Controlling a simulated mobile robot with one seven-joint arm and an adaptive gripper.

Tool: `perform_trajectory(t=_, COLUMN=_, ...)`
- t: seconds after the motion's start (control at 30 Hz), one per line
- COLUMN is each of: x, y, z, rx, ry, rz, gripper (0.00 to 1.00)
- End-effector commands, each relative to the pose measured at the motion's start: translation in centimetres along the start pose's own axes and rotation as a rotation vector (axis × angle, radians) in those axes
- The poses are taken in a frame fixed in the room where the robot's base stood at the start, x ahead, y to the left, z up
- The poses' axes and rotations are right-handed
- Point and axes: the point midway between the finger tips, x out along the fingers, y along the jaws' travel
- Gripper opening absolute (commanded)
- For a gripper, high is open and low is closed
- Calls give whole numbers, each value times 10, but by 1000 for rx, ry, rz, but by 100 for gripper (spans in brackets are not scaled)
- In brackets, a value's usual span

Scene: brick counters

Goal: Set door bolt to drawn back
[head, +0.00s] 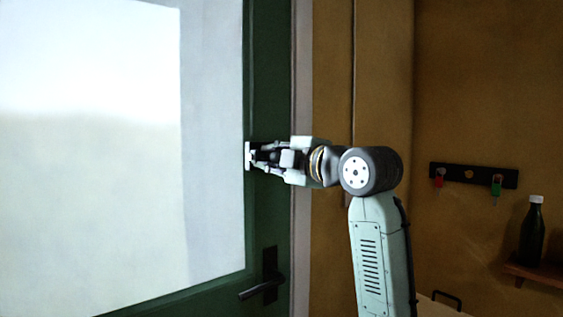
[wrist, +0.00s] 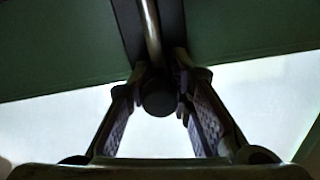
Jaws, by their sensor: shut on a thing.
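The door bolt shows in the wrist view as a metal rod (wrist: 151,30) on a dark backing plate, with a round dark knob (wrist: 158,100) at its near end. My gripper (wrist: 162,85) has its two fingers closed on either side of this knob. In the head view my gripper (head: 262,154) reaches left to the green door (head: 268,80) at the edge of its pane. The bolt is mostly hidden behind the fingers there, and I cannot tell how far its rod extends.
A dark lever handle (head: 265,288) sits on the door below my gripper. To the right, a key rack (head: 470,174) hangs on the brown wall. A dark bottle (head: 532,232) stands on a small shelf (head: 545,276). The space before the pane is clear.

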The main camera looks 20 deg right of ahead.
Motion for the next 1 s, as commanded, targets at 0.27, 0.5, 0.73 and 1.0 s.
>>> perform_trajectory(t=0.27, x=1, y=-2, z=-5, rx=0, ry=6, rz=-6, gripper=0)
perform_trajectory(t=0.5, x=1, y=-2, z=-5, rx=0, ry=5, rz=-4, gripper=30)
perform_trajectory(t=0.73, x=0, y=-1, z=-4, rx=0, ry=4, rz=-3, gripper=30)
perform_trajectory(t=1.0, x=-36, y=-1, z=-3, rx=-2, ry=1, rz=-1, gripper=30)
